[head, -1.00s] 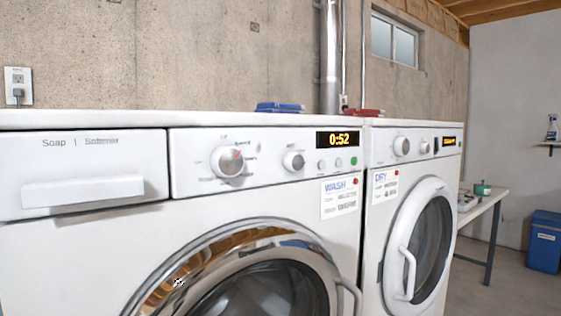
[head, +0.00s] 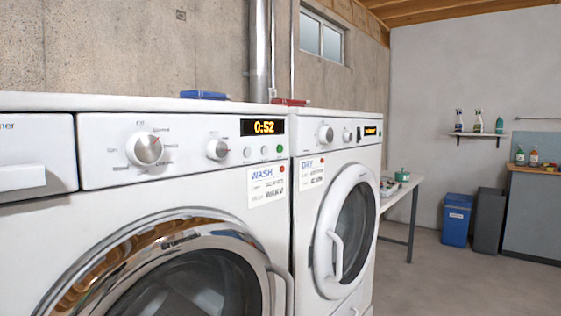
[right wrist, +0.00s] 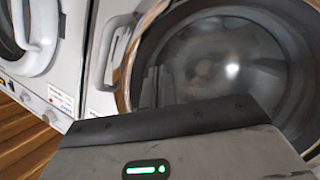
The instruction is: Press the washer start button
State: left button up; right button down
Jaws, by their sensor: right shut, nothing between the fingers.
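The white washer (head: 230,190) is on the left in the head view, with its orange display (head: 263,127) reading 0:52. Under the display are two small pale buttons and a small green button (head: 279,149) at the right end. A WASH label (head: 267,186) is below. My right gripper (right wrist: 155,86) shows in the right wrist view, its dark fingers together and empty, in front of a round glass door (right wrist: 215,65). I cannot tell its gap to the door. Neither gripper shows in the head view.
The white dryer (head: 335,150) stands right of the washer. A blue item (head: 204,95) and a red item (head: 289,102) lie on top. A table (head: 400,190), a blue bin (head: 456,220) and a grey bin (head: 488,222) are farther right. Open floor lies front right.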

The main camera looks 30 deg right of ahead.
aim_at(280, 149)
jog(key=w+d+r+n+t+h, duration=0.1)
jog(key=w+d+r, duration=0.2)
jog(key=r, duration=0.2)
jog(key=w+d+r+t+h+b, duration=0.1)
jog(key=w+d+r, duration=0.1)
jog(key=r, duration=0.4)
jog(key=w+d+r+n+t+h, duration=0.1)
jog(key=w+d+r, duration=0.2)
jog(key=r, duration=0.2)
pick_arm(q)
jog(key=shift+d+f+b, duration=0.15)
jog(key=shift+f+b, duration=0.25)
jog(key=shift+b, duration=0.35)
pick_arm(e)
jog(key=d+r+n+t+h, duration=0.1)
jog(key=d+r, duration=0.3)
jog(key=r, duration=0.6)
jog(key=d+r+t+h, duration=0.2)
jog(key=d+r+h, duration=0.1)
jog(key=r, duration=0.8)
jog(key=shift+d+n, duration=0.4)
jog(key=shift+d, duration=0.15)
jog(key=shift+f, duration=0.1)
pick_arm(q)
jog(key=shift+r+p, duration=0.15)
jog(key=shift+p, duration=0.55)
pick_arm(e)
jog(key=w+a, duration=0.3)
jog(key=w, duration=0.5)
jog(key=shift+a, duration=0.15)
